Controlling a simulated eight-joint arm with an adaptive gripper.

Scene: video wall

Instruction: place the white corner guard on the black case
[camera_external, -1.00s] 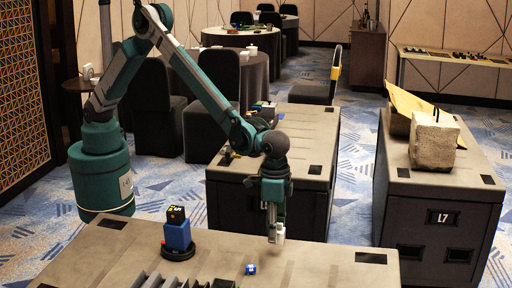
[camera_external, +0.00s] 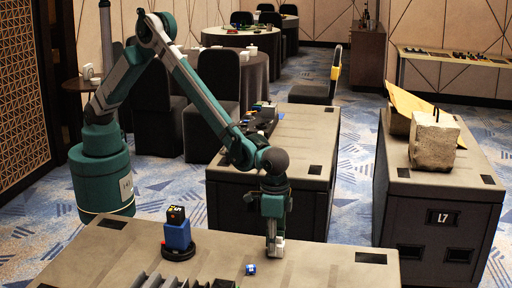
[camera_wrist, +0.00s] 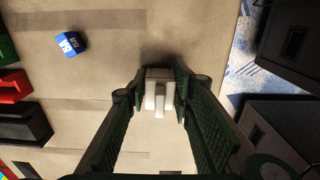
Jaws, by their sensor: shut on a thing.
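My gripper (camera_external: 275,250) is shut on the white corner guard (camera_wrist: 158,90), a small white block with a slot, seen between the fingertips in the wrist view. In the external view the guard is small and mostly hidden by the fingers. The gripper points down over the far edge area of the near case top (camera_external: 310,268); I cannot tell whether the guard touches it. A black case with a grey top (camera_external: 305,150) stands behind the gripper. Another black case, labelled L7 (camera_external: 440,235), stands at the right. Which one is the task's black case is unclear.
A small blue block (camera_external: 251,269) lies left of the gripper, also in the wrist view (camera_wrist: 70,43). A blue block with a black box on top (camera_external: 177,232) stands on a dark round base. Dark ridged pieces lie at the front. A concrete block (camera_external: 433,140) sits on the L7 case.

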